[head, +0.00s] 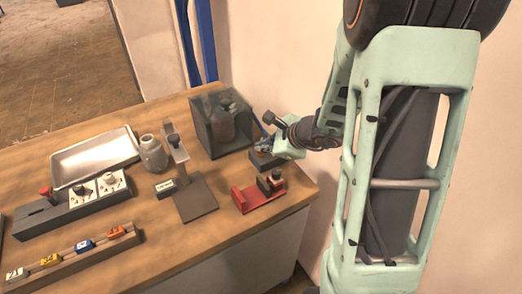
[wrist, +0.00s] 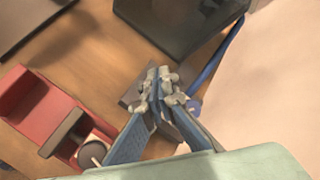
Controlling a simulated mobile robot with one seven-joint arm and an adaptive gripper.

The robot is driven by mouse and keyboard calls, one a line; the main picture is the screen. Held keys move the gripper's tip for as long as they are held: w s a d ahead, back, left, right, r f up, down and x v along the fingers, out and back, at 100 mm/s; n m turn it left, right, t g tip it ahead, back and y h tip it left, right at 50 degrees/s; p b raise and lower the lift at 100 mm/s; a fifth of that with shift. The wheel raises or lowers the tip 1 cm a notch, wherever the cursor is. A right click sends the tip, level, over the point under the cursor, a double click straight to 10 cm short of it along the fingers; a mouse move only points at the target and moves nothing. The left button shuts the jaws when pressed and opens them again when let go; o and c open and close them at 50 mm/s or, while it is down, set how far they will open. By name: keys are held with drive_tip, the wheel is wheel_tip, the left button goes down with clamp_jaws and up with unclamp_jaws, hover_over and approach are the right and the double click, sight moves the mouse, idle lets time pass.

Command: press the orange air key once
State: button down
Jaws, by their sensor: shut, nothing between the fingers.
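An orange key (head: 116,232) sits at the right end of a low wooden rail (head: 75,258) near the table's front edge, in the head view. White, yellow and blue keys stand left of it in the same row. My gripper (head: 266,146) is at the far right corner of the table, well away from the orange key. In the wrist view my gripper (wrist: 160,82) is shut and empty, its fingertips together over a small dark block (wrist: 132,98). I cannot tell whether they touch it. The orange key is outside the wrist view.
A red holder (head: 243,200) stands just in front of my gripper, and a dark clear-walled box (head: 205,130) behind it to the left. A stand (head: 195,200), a grey jar (head: 153,153), a tray (head: 95,157) and a knobbed panel (head: 40,217) occupy the table. A wall is at right.

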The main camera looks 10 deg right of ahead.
sight(262, 153)
drive_tip(key=shift+r+p, duration=0.35)
drive_tip(key=shift+r, duration=0.4)
drive_tip(key=shift+r+p, duration=1.9)
drive_tip(key=shift+r, duration=0.7)
drive_tip(key=shift+f, duration=0.1)
